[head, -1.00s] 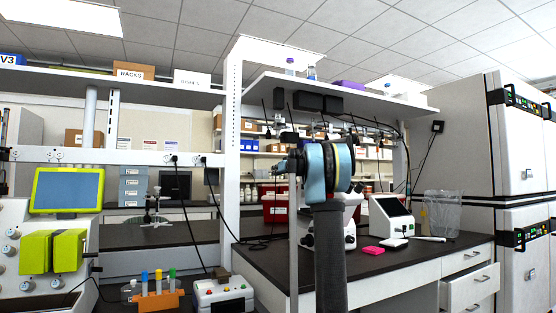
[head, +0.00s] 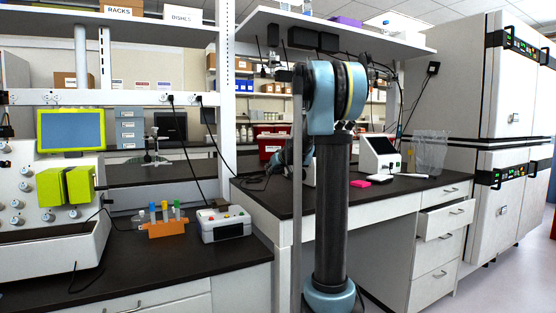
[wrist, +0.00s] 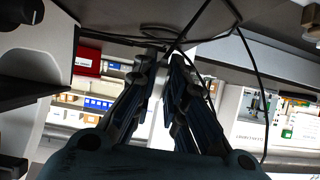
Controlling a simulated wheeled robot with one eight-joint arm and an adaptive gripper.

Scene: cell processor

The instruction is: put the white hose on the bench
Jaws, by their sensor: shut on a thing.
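My gripper (wrist: 166,58) shows in the wrist view as two dark blue-grey fingers that run up and converge near the top. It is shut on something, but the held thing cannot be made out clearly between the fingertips. I cannot pick out the white hose with certainty in either view. In the head view my arm stands in front and hides much of the gripper. The dark bench (head: 262,193) stands behind my arm, under a white shelf.
An orange tube rack (head: 167,228) and a white button box (head: 224,224) stand at left. Black cables (wrist: 253,75) hang close to my gripper.

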